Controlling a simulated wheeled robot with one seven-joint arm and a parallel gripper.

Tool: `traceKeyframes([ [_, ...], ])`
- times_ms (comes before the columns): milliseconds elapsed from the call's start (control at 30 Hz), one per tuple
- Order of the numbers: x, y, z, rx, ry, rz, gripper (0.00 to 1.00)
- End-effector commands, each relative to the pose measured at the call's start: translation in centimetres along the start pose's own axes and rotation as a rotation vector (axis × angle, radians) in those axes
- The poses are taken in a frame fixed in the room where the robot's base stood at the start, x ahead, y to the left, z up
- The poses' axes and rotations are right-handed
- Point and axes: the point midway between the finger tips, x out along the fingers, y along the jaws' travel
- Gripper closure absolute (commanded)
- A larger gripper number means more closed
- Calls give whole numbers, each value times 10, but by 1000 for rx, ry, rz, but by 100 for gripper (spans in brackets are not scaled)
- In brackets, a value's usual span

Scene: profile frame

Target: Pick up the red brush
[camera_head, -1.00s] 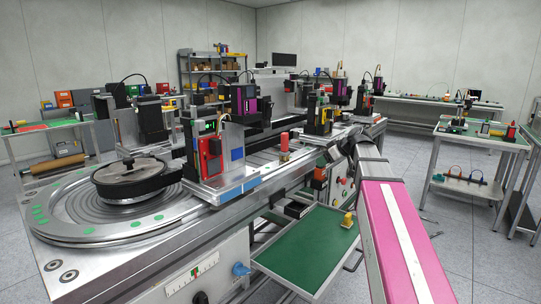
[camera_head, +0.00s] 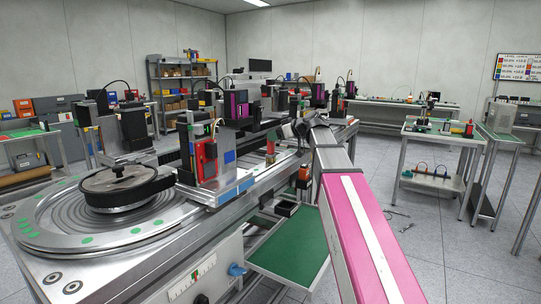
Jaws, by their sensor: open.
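I cannot make out a brush for certain. A small red-topped upright piece (camera_head: 270,147) stands on the long metal machine bed, and it is too small to identify. My pink and grey arm reaches from the lower right to the machine. My gripper (camera_head: 291,131) is a small dark shape at its far end, open, to the right of and slightly above the red-topped piece in the picture. I see nothing held in it. Whether it touches anything is too small to tell.
The machine (camera_head: 150,250) carries a round turntable (camera_head: 120,190) and several upright units, including a red one (camera_head: 204,160). A green tray (camera_head: 297,250) sits low beside it, partly behind my arm. A side table (camera_head: 440,136) stands right. A tool or cable (camera_head: 397,214) lies on otherwise open floor.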

Motion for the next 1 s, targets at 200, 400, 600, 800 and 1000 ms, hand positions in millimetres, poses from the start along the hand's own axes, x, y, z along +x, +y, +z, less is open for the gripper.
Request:
traceKeyframes([
  [200,24,3,0,0,-1,-2,43],
  [400,48,4,-1,-1,-2,-1,43],
  [600,51,3,0,-1,-1,0,43],
  [800,50,3,0,0,-1,0,91],
  [1000,50,3,0,0,-1,0,100],
])
